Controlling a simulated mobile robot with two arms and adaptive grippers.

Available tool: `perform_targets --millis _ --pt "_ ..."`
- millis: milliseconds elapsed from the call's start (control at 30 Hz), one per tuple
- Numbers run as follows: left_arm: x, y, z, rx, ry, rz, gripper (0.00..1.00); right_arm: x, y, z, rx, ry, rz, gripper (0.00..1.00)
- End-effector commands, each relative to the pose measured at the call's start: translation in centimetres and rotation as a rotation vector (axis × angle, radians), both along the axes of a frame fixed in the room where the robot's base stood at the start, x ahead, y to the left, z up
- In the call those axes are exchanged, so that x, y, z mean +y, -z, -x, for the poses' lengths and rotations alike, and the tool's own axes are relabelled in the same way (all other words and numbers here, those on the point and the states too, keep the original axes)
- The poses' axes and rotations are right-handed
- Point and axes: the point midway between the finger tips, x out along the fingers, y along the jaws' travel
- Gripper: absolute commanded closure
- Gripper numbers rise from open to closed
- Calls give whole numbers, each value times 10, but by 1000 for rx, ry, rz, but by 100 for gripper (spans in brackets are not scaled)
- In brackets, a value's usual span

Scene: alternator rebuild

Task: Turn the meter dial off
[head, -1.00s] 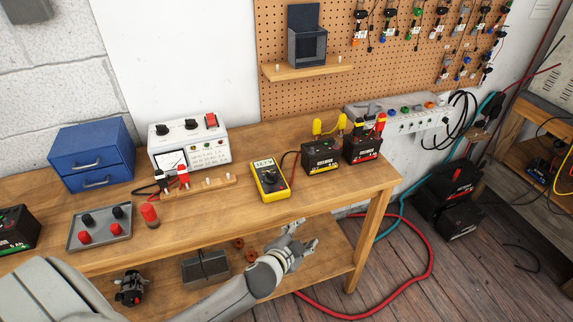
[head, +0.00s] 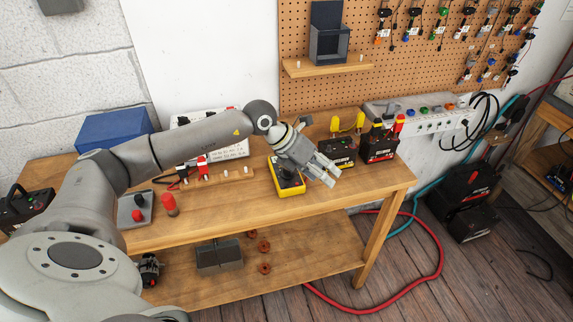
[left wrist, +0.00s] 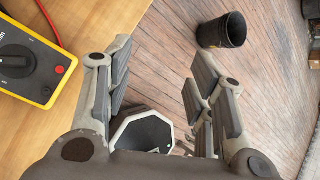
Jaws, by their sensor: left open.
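The yellow meter (head: 289,189) lies on the workbench near its front edge, partly hidden behind my left gripper in the head view. In the left wrist view the meter (left wrist: 45,85) is at the left edge, and its black dial (left wrist: 15,62) shows in part. A red jack sits beside the dial. My left gripper (head: 327,176) is open and empty, above the bench and just right of the meter. In the left wrist view the open fingers (left wrist: 158,75) point past the bench edge toward the floor. My right gripper is not in view.
Two small batteries, one with yellow clamps (head: 338,153) and one with red and yellow clamps (head: 379,143), stand right of the meter. A red post (head: 169,205) stands to the left. A black bin (left wrist: 222,31) stands on the floor. Red leads run from the meter.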

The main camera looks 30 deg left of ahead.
Motion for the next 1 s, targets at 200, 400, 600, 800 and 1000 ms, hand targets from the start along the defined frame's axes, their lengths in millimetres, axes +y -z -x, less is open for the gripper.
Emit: perform_targets --millis 200,400,600,800,1000 --pt "109 -17 4 56 -78 -362 50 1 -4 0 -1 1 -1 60" --pt "133 -18 6 80 -105 -441 50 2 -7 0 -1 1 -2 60" --pt "130 9 -5 81 -104 -438 50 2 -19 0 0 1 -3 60" --pt "127 44 -19 80 -104 -436 50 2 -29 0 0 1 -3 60" --pt "125 68 -29 79 -103 -436 50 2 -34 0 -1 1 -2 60"
